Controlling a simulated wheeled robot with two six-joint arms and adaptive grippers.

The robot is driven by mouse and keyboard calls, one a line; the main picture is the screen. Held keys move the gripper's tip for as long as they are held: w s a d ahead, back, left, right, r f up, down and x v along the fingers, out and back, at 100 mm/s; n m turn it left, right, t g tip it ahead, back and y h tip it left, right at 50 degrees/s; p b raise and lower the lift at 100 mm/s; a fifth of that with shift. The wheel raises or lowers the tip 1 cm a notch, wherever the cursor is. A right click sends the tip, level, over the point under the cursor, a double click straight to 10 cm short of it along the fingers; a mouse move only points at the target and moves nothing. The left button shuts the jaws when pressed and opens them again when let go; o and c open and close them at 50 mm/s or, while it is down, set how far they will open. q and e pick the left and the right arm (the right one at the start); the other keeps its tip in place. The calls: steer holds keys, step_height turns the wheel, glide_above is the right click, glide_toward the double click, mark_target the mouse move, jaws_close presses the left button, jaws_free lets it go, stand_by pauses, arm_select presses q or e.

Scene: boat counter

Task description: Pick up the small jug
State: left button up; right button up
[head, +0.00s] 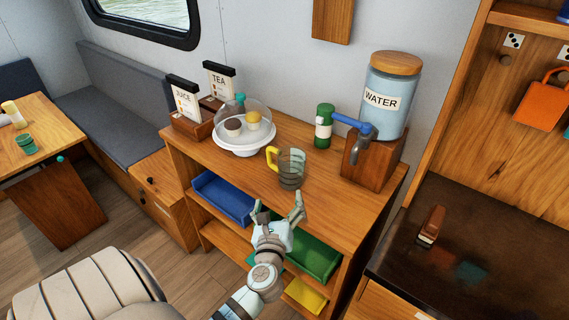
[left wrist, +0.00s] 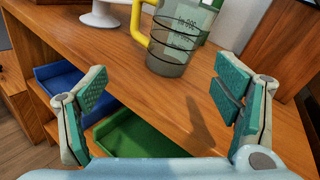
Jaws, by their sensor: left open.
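The small jug (head: 291,168) is clear grey with a yellow handle on its left side. It stands upright on the wooden counter, near the front edge, and also shows in the left wrist view (left wrist: 172,48) with dark measuring lines. My left gripper (head: 280,207) is open and empty, just in front of the counter's edge and short of the jug. In the left wrist view its two fingers (left wrist: 160,95) are spread wide, with the jug beyond them, between their lines. My right gripper is not in view.
A water dispenser (head: 388,95) on a wooden block stands right of the jug, its tap facing forward. A green bottle (head: 323,126) stands behind the jug. A domed cake stand (head: 243,139) is at left. Blue (head: 223,198) and green (head: 314,256) trays sit on shelves below.

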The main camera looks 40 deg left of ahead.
mark_target(293, 158)
arm_select(q)
steer(key=w+m, duration=0.1)
steer(key=w+r+m, duration=0.1)
steer(key=w+m+t, duration=0.1)
steer(key=shift+w+r, duration=0.2)
steer(key=shift+r, duration=0.2)
steer(key=x, duration=0.4)
steer(key=b+x, duration=0.1)
steer(key=x, duration=0.3)
steer(key=b+x, duration=0.1)
steer(key=x, duration=0.3)
steer(key=shift+w+a+f, duration=0.2)
steer(key=shift+w+f, duration=0.15)
steer(key=shift+f, duration=0.05)
steer(key=shift+s+r, duration=0.1)
steer(key=c, duration=1.3)
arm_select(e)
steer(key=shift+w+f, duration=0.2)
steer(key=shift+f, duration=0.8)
